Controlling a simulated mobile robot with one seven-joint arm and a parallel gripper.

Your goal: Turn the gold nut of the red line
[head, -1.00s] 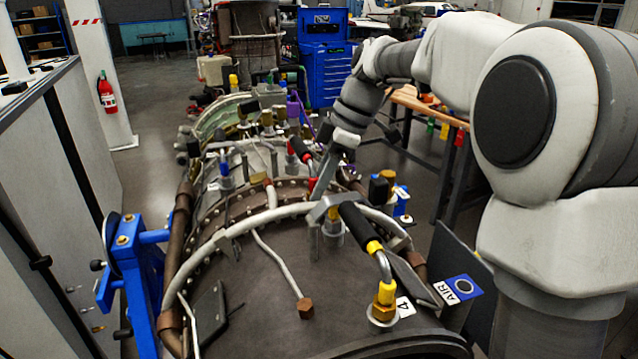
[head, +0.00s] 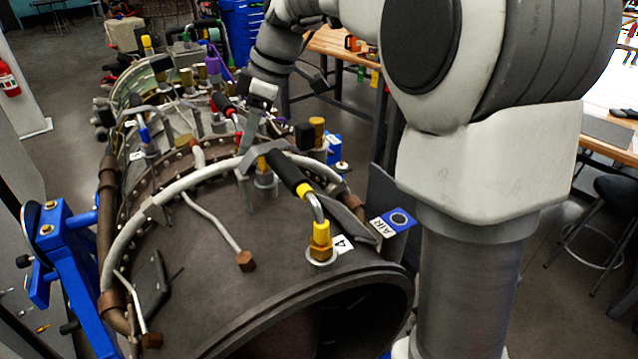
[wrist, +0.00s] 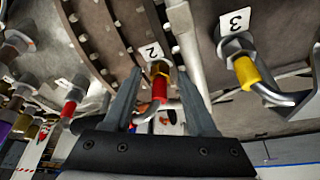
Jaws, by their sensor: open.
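The red line's gold nut (wrist: 160,69) sits at the label "2" in the wrist view, with a red collar (wrist: 159,88) on the tube beside it. My gripper (wrist: 157,76) is open, with one finger on each side of the nut. A gap seems to show on both sides, so I see no grip on it. In the head view my gripper (head: 246,158) reaches down to the top of the brown engine casing (head: 290,270). The black-sleeved red line (head: 224,104) shows just left of it, and the nut is hidden there.
A yellow-collared fitting (wrist: 245,72) at label "3" stands right of my fingers. Another red-collared fitting (wrist: 69,108) is at the left. A yellow line with a black sleeve (head: 287,172) runs close by to fitting "4". A blue stand (head: 75,250) is at left.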

